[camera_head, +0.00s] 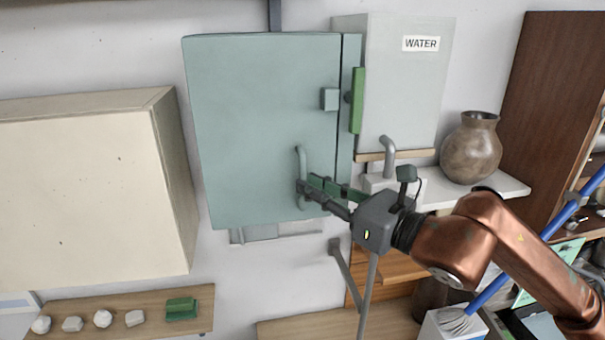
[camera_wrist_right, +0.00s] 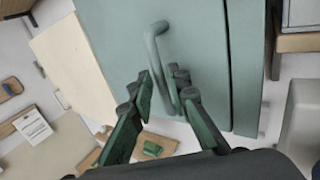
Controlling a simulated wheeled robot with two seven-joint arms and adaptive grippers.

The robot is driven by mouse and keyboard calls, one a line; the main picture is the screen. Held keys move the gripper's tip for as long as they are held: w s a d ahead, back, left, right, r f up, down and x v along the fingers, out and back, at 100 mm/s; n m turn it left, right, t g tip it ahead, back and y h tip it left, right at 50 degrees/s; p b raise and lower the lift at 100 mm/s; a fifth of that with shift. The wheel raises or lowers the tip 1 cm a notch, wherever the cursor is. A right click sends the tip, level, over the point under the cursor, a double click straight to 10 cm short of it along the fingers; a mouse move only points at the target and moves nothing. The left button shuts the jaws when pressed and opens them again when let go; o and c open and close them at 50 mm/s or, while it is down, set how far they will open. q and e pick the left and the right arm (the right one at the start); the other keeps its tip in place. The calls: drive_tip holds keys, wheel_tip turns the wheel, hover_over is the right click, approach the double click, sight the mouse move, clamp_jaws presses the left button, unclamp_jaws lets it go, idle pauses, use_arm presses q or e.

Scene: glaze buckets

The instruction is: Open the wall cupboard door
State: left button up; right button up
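The teal wall cupboard (camera_head: 348,165) hangs in the middle of the head view. Its door (camera_head: 255,100) looks shut, with a dark seam down its right side. A grey bar handle (camera_head: 300,160) stands upright low on the door; it also shows in the right wrist view (camera_wrist_right: 158,58). My right gripper (camera_head: 304,190) is at the handle's lower part. In the right wrist view its fingers (camera_wrist_right: 165,85) are apart, with the handle between them, nearer the right finger. Contact cannot be told. My left gripper is not in view.
A cream cabinet (camera_head: 85,190) juts out at the left. A grey WATER box (camera_head: 405,90) hangs close on the right, above a white shelf (camera_head: 510,185) with a brown vase (camera_head: 471,148). A wooden shelf (camera_head: 230,315) with pale lumps is at lower left.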

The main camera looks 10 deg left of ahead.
sight(303, 203)
drive_tip(key=shift+p+x, duration=0.5)
drive_tip(key=shift+x, duration=1)
drive_tip(key=shift+c, duration=0.2)
clamp_jaws()
